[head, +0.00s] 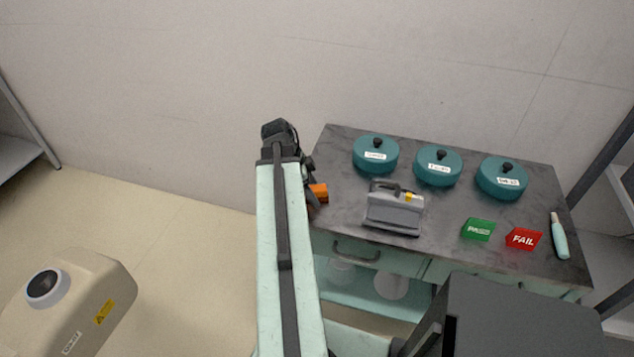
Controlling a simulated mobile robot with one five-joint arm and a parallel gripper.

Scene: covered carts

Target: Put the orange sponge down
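The orange sponge (319,191) shows at the left end of the dark cart top (345,143), just right of my raised arm. My gripper (312,194) points down there and is mostly hidden behind my own arm. It appears shut on the sponge, whose right part sticks out past the fingers. Whether the sponge touches the cart top or hangs a little above it I cannot tell.
Three teal lidded pots (376,155) (438,167) (502,180) stand along the back. A grey device (394,210) stands close right of the sponge. Green (478,229) and red (523,239) signs and a pale-handled tool (560,238) lie right. A beige machine (75,305) is lower left.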

